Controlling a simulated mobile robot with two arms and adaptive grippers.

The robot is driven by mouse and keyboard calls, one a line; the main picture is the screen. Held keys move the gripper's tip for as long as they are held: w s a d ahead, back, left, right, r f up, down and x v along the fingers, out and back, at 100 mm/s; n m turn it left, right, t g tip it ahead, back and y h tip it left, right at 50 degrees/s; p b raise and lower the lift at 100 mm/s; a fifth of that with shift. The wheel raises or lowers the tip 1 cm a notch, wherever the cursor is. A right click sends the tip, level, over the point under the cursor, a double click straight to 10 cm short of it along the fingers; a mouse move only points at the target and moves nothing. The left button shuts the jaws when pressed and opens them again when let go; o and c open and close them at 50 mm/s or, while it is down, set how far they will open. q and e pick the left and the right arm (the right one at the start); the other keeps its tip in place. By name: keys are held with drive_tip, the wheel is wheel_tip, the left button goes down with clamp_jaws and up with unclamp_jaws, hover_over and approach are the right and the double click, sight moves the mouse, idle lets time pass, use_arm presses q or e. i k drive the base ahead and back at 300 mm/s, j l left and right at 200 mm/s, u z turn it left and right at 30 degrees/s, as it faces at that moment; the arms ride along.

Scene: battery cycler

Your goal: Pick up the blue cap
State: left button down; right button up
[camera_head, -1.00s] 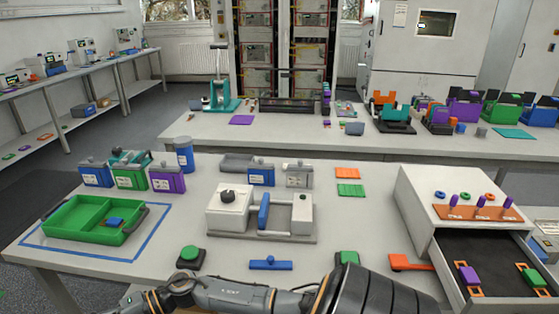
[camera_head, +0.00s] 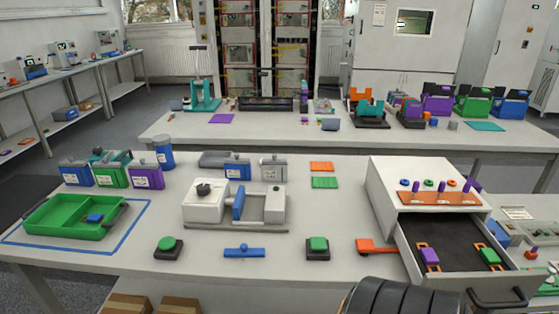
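I cannot tell for sure which thing is the blue cap. A small blue ring-shaped piece (camera_head: 416,185) stands on top of the white drawer cabinet (camera_head: 385,190), beside an orange rack (camera_head: 438,198) with purple pegs. A small blue block (camera_head: 94,218) lies in the green tray (camera_head: 66,226) on the left. A blue bar with a raised middle (camera_head: 244,251) lies at the table's front, between two green-topped buttons. Neither gripper is in view; only a dark ribbed part of my arm shows at the bottom edge, right of centre.
A white press-like device (camera_head: 207,204) with a blue part stands mid-table. Blue, green and purple containers stand at the back left. An orange handled piece (camera_head: 376,246) lies near the drawer. The front left tabletop is clear.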

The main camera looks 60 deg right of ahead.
sight(243, 252)
drive_tip(key=i+l+z, duration=0.1)
drive_tip(key=z, duration=0.4)
drive_tip(key=i+z, duration=0.15)
drive_tip(key=z, duration=0.35)
drive_tip(key=i+z, duration=0.15)
drive_tip(key=z, duration=0.3)
drive_tip(key=i+j+z, duration=0.1)
drive_tip(key=z, duration=0.4)
drive_tip(key=i+j, duration=0.35)
drive_tip(key=l+z, duration=0.05)
